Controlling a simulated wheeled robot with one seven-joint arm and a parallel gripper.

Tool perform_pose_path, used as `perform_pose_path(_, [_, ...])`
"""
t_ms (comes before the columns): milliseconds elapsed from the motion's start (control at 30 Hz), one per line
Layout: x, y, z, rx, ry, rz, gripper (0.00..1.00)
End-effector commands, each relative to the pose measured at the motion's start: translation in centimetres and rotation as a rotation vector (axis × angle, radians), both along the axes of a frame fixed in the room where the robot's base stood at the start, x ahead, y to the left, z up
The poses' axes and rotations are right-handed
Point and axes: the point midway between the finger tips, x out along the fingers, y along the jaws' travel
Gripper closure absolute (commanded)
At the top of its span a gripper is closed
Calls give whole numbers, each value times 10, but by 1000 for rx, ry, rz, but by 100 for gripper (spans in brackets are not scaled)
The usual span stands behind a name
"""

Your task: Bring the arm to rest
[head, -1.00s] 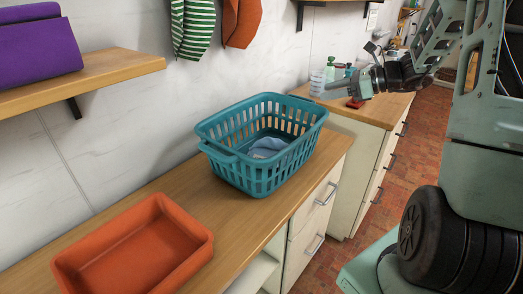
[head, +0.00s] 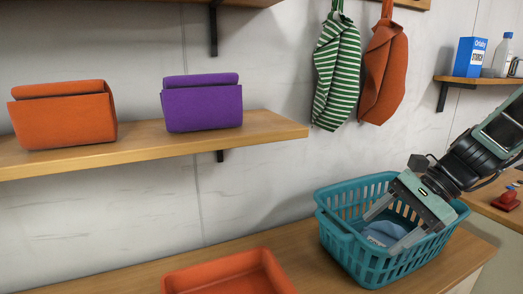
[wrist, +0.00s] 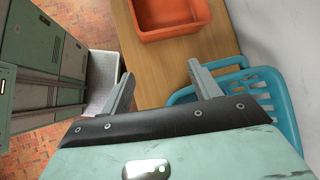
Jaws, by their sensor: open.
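My gripper (head: 378,236) is open and empty, its two fingers spread and pointing down-left. In the head view it overlaps the teal basket (head: 345,248). In the wrist view my gripper (wrist: 160,74) has its right finger over the rim of the basket (wrist: 262,82) and its left finger over the floor side, so it seems above the basket's front side; its exact height is unclear. A blue cloth (head: 384,232) lies inside the basket, partly behind the fingers. My arm reaches in from the right of the head view.
An orange tray (head: 222,275) stands on the wooden counter (head: 300,245) left of the basket. A wall shelf (head: 270,126) holds an orange bin (head: 65,118) and a purple bin (head: 203,106). Striped green (head: 337,75) and rust (head: 384,75) cloths hang. Another shelf (head: 478,82) is at right.

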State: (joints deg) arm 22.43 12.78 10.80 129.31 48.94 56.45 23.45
Motion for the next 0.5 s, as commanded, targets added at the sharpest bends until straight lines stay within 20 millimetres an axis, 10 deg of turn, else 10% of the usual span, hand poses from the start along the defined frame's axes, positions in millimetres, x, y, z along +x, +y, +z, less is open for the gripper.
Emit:
perform_pose_path(200, [-88,83,-15,-255,-210,702,38])
perform_pose_path(500, [-172,120,-26,-464,-568,1536,38])
